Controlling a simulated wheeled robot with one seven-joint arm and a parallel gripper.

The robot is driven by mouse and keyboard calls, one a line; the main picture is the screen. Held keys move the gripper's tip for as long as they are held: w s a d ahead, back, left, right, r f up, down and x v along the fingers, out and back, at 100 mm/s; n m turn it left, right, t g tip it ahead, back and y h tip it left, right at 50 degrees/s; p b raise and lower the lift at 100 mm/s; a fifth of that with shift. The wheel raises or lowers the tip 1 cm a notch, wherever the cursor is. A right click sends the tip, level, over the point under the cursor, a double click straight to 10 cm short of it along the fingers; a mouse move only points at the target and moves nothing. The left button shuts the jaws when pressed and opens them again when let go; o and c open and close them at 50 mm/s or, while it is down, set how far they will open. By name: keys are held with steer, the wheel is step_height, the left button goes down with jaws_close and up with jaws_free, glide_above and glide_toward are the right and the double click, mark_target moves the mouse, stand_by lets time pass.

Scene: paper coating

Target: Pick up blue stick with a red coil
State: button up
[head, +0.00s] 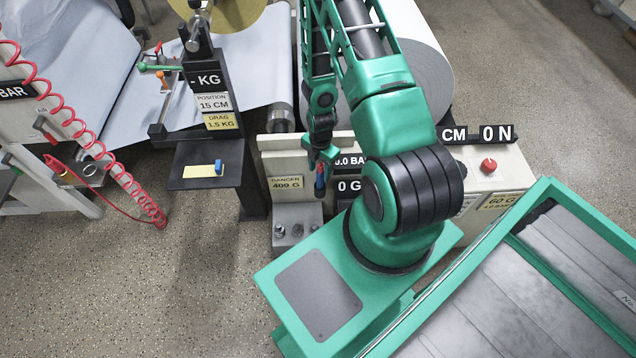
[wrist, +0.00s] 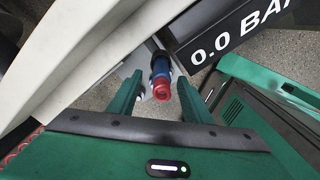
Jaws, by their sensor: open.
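The blue stick with a red coil (wrist: 161,78) is in the middle of the wrist view, with its red end toward the camera and its blue part beyond. In the head view the stick (head: 320,182) is small, just below my gripper (head: 318,158). In the wrist view my gripper (wrist: 160,92) is open, one green finger on each side of the stick's red end. I cannot tell whether either finger touches it. The stick's far end and what supports it are hidden.
A pale machine frame and the black "0.0 BAR" panel (wrist: 243,30) lie close beside the stick. A red coiled hose (head: 85,125) hangs at the left. A black shelf (head: 190,150) holds a yellow label with a small blue piece (head: 191,166). A green-framed table (head: 545,195) stands at the right.

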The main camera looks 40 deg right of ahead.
mark_target(320, 183)
steer(key=shift+f, duration=2.5)
steer(key=shift+c, duration=0.7)
steer(key=c, duration=1)
